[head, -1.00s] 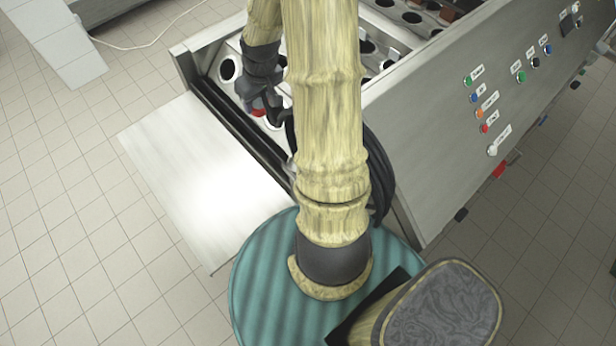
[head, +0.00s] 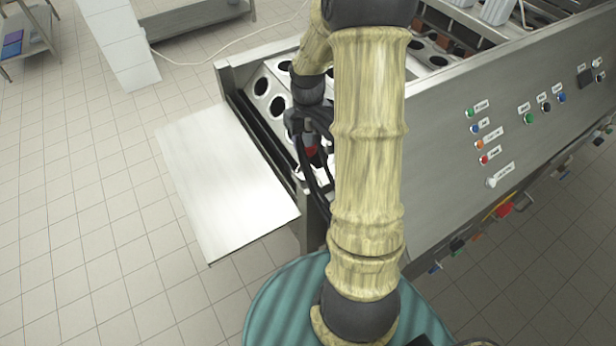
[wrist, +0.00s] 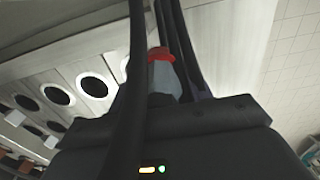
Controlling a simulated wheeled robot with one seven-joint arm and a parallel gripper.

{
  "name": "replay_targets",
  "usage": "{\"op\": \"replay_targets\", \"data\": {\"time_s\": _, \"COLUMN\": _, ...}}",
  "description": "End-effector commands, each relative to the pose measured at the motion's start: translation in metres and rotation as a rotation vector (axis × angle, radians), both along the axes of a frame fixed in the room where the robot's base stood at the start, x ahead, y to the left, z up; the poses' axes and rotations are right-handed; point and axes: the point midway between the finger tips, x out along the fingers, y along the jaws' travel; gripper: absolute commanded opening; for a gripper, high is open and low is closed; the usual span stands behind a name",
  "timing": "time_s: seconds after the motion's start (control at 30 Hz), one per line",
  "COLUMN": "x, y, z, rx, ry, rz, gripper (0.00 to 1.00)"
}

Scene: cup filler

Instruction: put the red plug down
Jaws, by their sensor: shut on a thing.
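The red plug shows as a small red patch (head: 311,151) at my gripper in the head view. In the wrist view the plug (wrist: 160,54) has a red band above a pale grey body. My gripper (head: 311,142) is shut on it, over the near end of the cup filler (head: 440,125), beside the plates with round holes. In the wrist view dark fingers (wrist: 163,50) and cables run on both sides of the plug and hide part of it. I cannot tell whether the plug touches the surface below.
A bare metal shelf (head: 222,185) sticks out from the filler's left end. Hole plates (head: 263,86) lie inside the frame beside my gripper. The filler's side panel carries several buttons (head: 483,159). Tiled floor is open on the left, with a loose pale cable (head: 215,53) farther back.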

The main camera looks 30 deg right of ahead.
Motion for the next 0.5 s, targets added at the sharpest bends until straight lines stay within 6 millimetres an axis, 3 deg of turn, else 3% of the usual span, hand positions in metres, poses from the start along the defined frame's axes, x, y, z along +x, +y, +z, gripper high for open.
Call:
{"op": "replay_targets", "data": {"time_s": 0.23, "x": 0.001, "y": 0.006, "z": -0.008, "rx": 0.001, "ry": 0.003, "rz": 0.013, "gripper": 0.13}}
{"op": "replay_targets", "data": {"time_s": 0.5, "x": 0.001, "y": 0.006, "z": -0.05, "rx": 0.002, "ry": 0.003, "rz": 0.013, "gripper": 0.13}}
